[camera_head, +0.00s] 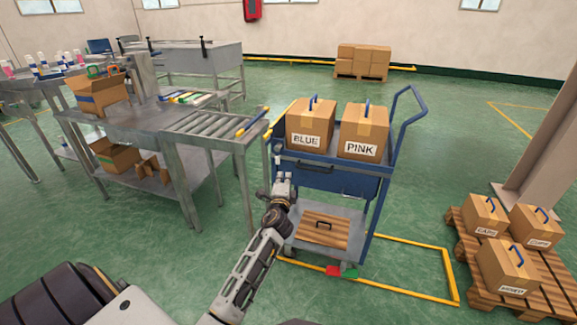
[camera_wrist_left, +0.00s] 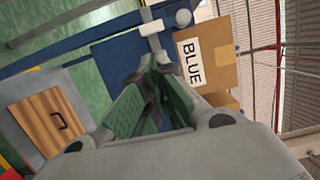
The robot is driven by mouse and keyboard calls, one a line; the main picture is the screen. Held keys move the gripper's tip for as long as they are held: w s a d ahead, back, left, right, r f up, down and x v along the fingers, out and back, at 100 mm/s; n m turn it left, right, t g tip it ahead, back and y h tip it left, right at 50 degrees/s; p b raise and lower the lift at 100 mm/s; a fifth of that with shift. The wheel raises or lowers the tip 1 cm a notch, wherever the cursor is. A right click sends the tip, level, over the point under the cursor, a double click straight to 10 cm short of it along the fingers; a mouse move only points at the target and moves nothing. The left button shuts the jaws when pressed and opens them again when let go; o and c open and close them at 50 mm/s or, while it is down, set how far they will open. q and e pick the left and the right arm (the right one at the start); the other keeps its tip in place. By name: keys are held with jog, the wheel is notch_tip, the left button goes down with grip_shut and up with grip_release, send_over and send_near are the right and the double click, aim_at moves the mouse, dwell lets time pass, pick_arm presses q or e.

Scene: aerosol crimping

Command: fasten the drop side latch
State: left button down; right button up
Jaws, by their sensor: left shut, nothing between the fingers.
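The blue cart (camera_head: 368,218) stands right of the roller table. Its blue drop side (camera_head: 345,182) shows along the front, below the cartons; I cannot tell if it is fastened. A metal latch with a pale block (camera_wrist_left: 152,27) and a grey round knob (camera_wrist_left: 183,18) shows in the left wrist view, just beyond my fingertips. My left gripper (camera_head: 279,160) is at the cart's front left corner, and it also fills the middle of the left wrist view (camera_wrist_left: 157,68). It is shut and empty. Whether it touches the latch is unclear. My right gripper is out of view.
Cartons marked BLUE (camera_head: 306,128) and PINK (camera_head: 362,135) stand on the cart. A wooden board (camera_head: 318,238) lies on its lower shelf. The roller table (camera_head: 210,125) is close on the left. A pallet with cartons (camera_head: 552,278) stands right. Floor between is clear.

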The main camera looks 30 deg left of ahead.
aim_at(278, 153)
pick_arm(q)
jog(key=shift+w, duration=0.15)
jog(key=b+x, duration=0.1)
jog(key=x, duration=0.8)
jog(key=shift+w+a+b, duration=0.1)
jog(key=shift+w+b, duration=0.1)
jog(key=shift+b, duration=0.15)
jog(key=shift+w+a, duration=0.1)
jog(key=shift+w, duration=0.05)
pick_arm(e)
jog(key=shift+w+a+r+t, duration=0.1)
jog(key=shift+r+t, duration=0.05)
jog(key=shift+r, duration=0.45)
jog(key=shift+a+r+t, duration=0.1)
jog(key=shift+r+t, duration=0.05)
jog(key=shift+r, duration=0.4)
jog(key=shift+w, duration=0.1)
pick_arm(q)
jog(key=shift+a+f+m, duration=0.1)
jog(key=shift+a+m, duration=0.05)
jog(key=shift+m, duration=0.25)
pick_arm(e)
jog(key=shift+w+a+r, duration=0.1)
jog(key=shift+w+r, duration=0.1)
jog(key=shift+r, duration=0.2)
